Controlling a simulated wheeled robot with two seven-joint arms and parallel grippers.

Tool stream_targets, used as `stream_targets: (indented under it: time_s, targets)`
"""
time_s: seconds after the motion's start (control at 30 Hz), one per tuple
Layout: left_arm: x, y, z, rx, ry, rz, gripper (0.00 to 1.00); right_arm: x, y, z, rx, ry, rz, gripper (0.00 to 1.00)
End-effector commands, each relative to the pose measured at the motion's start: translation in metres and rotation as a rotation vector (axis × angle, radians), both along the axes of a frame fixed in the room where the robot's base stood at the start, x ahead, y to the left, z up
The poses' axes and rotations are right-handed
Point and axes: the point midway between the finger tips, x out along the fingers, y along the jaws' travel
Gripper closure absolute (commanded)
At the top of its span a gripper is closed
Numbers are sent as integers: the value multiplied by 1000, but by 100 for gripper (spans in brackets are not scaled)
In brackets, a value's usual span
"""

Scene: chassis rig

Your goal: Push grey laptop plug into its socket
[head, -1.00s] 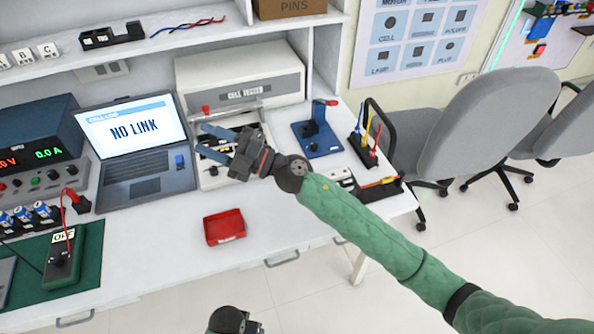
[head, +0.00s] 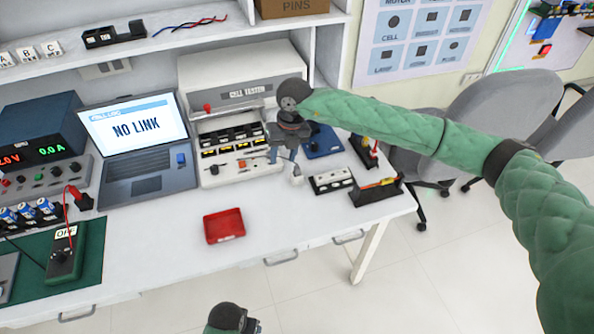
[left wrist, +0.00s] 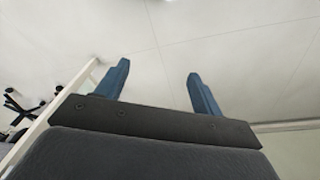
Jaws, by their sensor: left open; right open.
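The laptop (head: 150,187) stands open at the left with "NO LINK" on its screen. A small blue piece (head: 181,160) shows at the right side of its keyboard deck. I cannot make out the grey plug or its socket for certain. A small pale grey piece (head: 297,178) shows just below my right gripper, too small to identify. My right gripper (head: 283,160) is open, fingers pointing down, in front of the cell tester's right side. My left gripper (left wrist: 158,70) is open and empty in the left wrist view, above bare floor.
A red bin (head: 224,226) sits near the front edge. A white block with dark openings (head: 331,180) and a black-and-orange holder (head: 376,190) stand at the right.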

Motion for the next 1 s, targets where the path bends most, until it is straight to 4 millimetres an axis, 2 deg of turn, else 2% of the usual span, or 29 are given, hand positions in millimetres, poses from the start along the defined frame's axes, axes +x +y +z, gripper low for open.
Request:
stream_targets:
  time_s: [0.03,0.1,0.23,0.77,1.0]
  targets:
    - [0,0,0,1,1,0,33,10,-14,4,-57,-21,-13,58]
    - [0,1,0,1,2,0,33,20,-27,7,-117,-42,-29,58]
    - [-1,1,-1,3,4,1,33,28,-39,8,-170,-59,-44,58]
    - [-8,6,-48,10,8,2,33,26,-40,-21,-173,-59,-45,58]
    - [-19,12,-87,18,12,2,33,23,-39,-34,-172,-59,-45,58]
